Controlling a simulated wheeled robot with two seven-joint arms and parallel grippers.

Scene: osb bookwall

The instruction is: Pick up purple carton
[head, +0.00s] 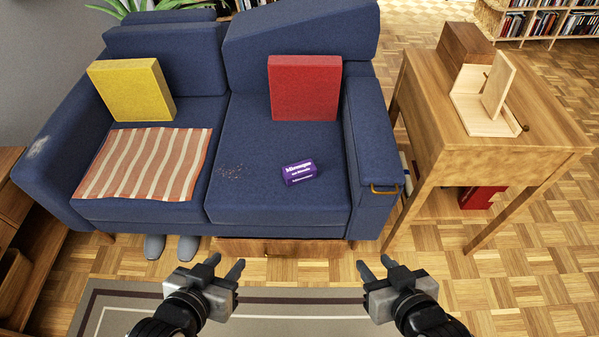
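The purple carton (299,173) is a small box with white lettering. It lies on the right seat cushion of the blue sofa (270,207), in front of the red pillow. My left gripper (226,266) is open and empty, in front of the sofa and to the lower left of the carton. My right gripper (373,266) is open and empty, in front of the sofa and to the lower right of the carton. Both grippers are well apart from the carton, and nothing covers it.
A red pillow (304,88), a yellow pillow (131,90) and a striped cloth (145,164) are on the sofa. The sofa's right armrest (368,145) rises beside the seat. A wooden table (500,140) stands at right. Grey slippers (171,247) are on the floor by a rug (290,310).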

